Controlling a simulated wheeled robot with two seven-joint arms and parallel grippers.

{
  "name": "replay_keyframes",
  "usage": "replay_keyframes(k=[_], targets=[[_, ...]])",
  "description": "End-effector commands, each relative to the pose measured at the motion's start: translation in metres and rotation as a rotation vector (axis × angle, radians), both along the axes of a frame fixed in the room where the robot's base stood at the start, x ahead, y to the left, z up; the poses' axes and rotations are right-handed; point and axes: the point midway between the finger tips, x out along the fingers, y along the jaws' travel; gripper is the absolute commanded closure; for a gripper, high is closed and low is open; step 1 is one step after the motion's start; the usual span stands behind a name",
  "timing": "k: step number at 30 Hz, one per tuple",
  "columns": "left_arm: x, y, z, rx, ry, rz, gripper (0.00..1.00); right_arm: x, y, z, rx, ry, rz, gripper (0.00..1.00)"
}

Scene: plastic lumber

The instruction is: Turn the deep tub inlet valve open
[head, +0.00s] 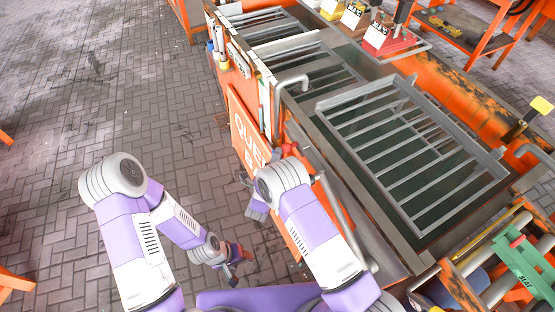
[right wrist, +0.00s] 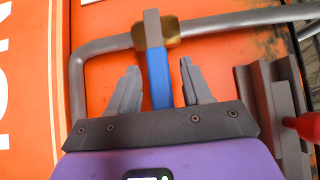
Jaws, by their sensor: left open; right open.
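A valve with a blue lever (right wrist: 159,80) and a brass body (right wrist: 170,33) sits on a bent grey pipe (right wrist: 110,46) against an orange panel. The lever stands across the pipe's upper run. My right gripper (right wrist: 156,82) is open, its two fingers on either side of the lever with gaps visible; contact is not seen. In the head view my right gripper (head: 257,211) hangs beside the tank's orange side, largely hidden by my arm, and the blue lever is not visible there. My left gripper (head: 236,266) is open and empty, low over the brick floor.
The tank (head: 420,262) holds grey slatted racks (head: 410,145). A lettered orange sign (head: 246,140) is on its side. A red part (right wrist: 305,126) and grey brackets (right wrist: 270,105) are close to the right gripper's right. A tool crate (head: 470,262) stands at lower right.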

Motion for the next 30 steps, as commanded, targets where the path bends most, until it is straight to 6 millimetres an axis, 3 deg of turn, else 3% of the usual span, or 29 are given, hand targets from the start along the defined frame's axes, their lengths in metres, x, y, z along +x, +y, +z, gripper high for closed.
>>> replay_keyframes(k=[8, 18, 30], targets=[[0.0001, 0.0000, -0.0004, 0.000, 0.000, 0.000, 0.45, 0.0025, -0.0009, 0.0006, 0.000, 0.000, 0.001, 0.51], [0.0001, 0.0000, -0.0004, 0.000, 0.000, 0.000, 0.45, 0.0022, -0.0007, 0.0004, -0.001, 0.000, 0.001, 1.00], [0.0001, 0.0000, 0.0026, 0.000, 0.000, 0.000, 0.45, 0.0021, -0.0008, 0.0029, -0.009, 0.020, 0.000, 1.00]])
